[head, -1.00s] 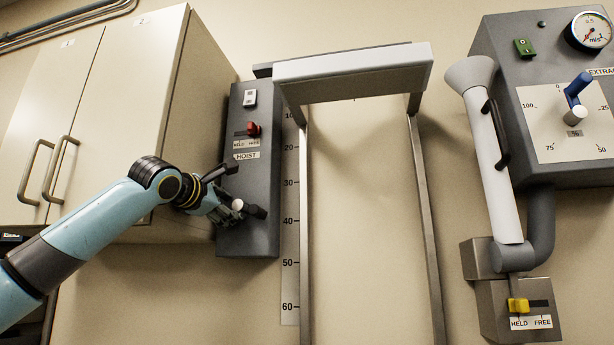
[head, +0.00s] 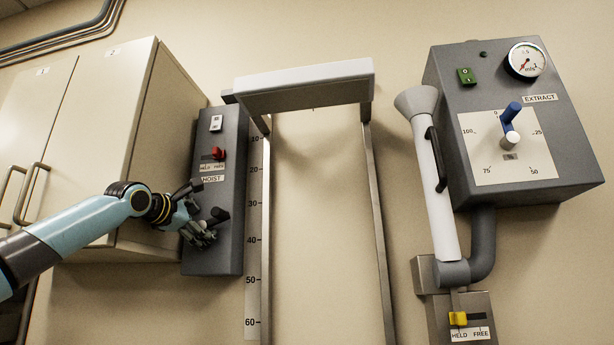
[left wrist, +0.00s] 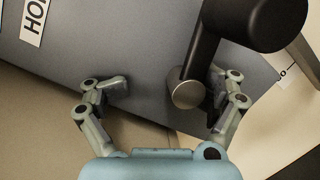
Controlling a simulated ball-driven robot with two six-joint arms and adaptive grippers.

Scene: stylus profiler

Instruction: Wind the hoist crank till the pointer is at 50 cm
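The hoist box (head: 230,245) is a tall dark grey panel on the wall beside the cupboard. Its black crank (head: 219,215) sticks out low on its front. In the left wrist view the crank (left wrist: 202,58) has a thick round end and a grey end cap. My left gripper (head: 205,236) is at the crank. In the wrist view its fingers (left wrist: 168,92) are apart, with the capped end between them, nearer the right finger; I cannot tell whether they touch. The centimetre scale (head: 253,220) runs beside the box. I cannot make out the pointer. My right gripper is not in view.
A red lever (head: 217,153) sits at the right of its HELD/FREE slot above the crank. A pale hood (head: 305,85) spans two metal rails. The cupboard (head: 125,90) is close by my left arm. An extractor box (head: 560,150) hangs at the right.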

